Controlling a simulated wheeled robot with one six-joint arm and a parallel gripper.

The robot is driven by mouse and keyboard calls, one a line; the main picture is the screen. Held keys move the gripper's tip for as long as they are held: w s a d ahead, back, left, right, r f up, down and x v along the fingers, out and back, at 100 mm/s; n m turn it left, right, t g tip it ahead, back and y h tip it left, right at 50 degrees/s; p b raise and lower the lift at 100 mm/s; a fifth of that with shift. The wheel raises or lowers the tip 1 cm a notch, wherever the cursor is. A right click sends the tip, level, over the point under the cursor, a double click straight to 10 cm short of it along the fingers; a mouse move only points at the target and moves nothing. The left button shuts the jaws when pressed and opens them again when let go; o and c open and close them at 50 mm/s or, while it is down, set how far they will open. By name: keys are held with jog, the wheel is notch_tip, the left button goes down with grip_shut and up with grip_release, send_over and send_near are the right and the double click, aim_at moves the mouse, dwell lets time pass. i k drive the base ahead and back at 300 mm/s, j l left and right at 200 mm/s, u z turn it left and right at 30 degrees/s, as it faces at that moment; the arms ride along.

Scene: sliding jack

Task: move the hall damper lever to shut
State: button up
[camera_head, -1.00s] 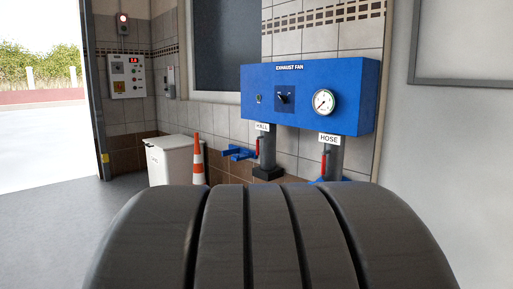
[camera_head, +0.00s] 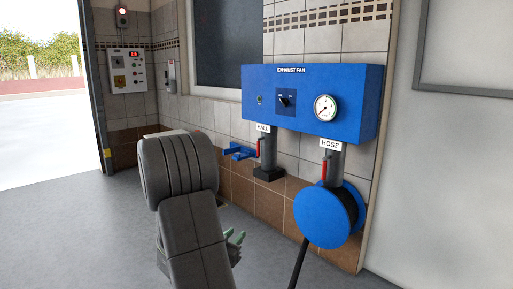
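The hall damper lever (camera_head: 258,147) is a small red handle, standing upright along the left side of the grey pipe under the HALL label (camera_head: 263,128). My gripper (camera_head: 235,238) shows low in the picture, beyond my grey arm, which hides most of it. Its pale green fingertips look apart, with nothing seen between them. It appears below and left of the lever in the picture and is not touching it. A similar red hose lever (camera_head: 324,166) stands upright on the pipe under the HOSE label (camera_head: 330,144).
A blue exhaust fan box (camera_head: 345,84) with a dial and a gauge (camera_head: 325,107) is on the tiled wall above the pipes. A blue bracket (camera_head: 238,152) juts out left of the hall pipe. A blue hose reel (camera_head: 320,218) hangs at right, its black hose (camera_head: 298,265) running down. Floor at left is clear.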

aim_at(258, 139)
jog(key=i+l+u, duration=0.2)
jog(key=i+l, duration=0.3)
jog(key=i, duration=0.2)
jog(key=i+l+u, duration=0.2)
jog(key=i+l, duration=0.35)
jog(key=i+l+u, duration=0.2)
jog(key=i+l, duration=0.5)
jog(key=i+l+u, duration=0.2)
jog(key=i+l, duration=0.4)
jog(key=l, duration=0.2)
